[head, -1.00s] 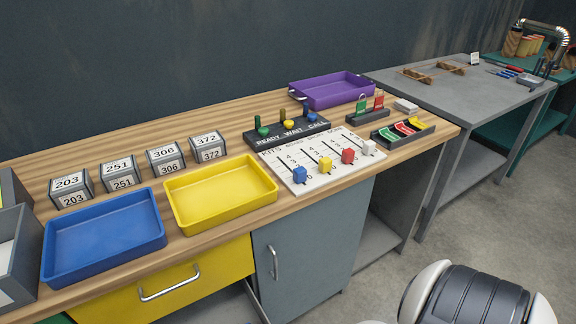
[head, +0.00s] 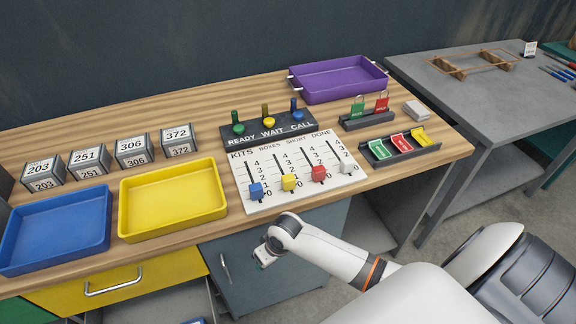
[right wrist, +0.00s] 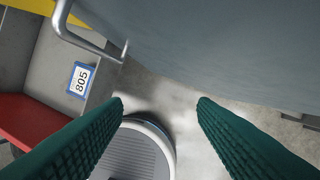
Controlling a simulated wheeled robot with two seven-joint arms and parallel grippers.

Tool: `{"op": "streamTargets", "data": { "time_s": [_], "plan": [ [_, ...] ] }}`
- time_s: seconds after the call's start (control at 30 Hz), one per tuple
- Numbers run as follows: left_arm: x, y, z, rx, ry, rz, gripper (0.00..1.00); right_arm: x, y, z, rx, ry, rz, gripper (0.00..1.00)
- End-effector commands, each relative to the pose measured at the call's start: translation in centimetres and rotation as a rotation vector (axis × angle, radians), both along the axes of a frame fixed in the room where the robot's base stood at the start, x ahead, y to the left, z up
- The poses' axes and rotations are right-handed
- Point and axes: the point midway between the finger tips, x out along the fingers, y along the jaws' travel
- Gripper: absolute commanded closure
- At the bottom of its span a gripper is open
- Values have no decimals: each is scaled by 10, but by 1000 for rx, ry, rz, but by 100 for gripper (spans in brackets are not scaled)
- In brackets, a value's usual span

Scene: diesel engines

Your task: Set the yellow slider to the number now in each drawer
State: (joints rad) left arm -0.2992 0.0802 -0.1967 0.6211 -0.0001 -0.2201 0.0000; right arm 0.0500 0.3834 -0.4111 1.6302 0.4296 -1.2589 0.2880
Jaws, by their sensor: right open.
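The slider board (head: 330,192) lies on the bench, with columns KITS, BOXES, SHORT and DONE. The yellow slider (head: 289,182) is in the BOXES column, near its low end; its exact number is hard to read. The yellow drawer (head: 140,291) under the bench looks shut, so its inside is hidden. My right gripper (head: 264,257) is below the bench edge, in front of the grey-blue cabinet door. In the right wrist view its green fingers (right wrist: 160,102) are spread and empty. My left gripper is not in view.
Blue (head: 256,191), red (head: 318,174) and white (head: 346,168) sliders flank the yellow one. A yellow tray (head: 174,198), blue tray (head: 55,230) and purple tray (head: 338,80) stand on the bench. The cabinet handle (right wrist: 88,34) is near my right fingers.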

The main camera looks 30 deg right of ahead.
Motion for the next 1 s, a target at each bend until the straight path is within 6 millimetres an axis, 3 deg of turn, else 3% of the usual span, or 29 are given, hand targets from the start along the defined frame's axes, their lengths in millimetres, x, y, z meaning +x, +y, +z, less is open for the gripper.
{"op": "streamTargets", "data": {
  "time_s": [0.03,0.23,0.57,0.8,1.0],
  "plan": [
    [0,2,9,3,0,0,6,5,5,31,3,-6,19,47],
    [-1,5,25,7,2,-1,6,12,14,123,-4,19,84,47],
    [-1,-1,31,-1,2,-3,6,48,-24,187,-67,112,12,47],
    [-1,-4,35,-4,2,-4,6,79,-83,255,-125,196,-166,47],
    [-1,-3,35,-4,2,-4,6,93,-121,291,-121,240,-317,47]
  ]
}}
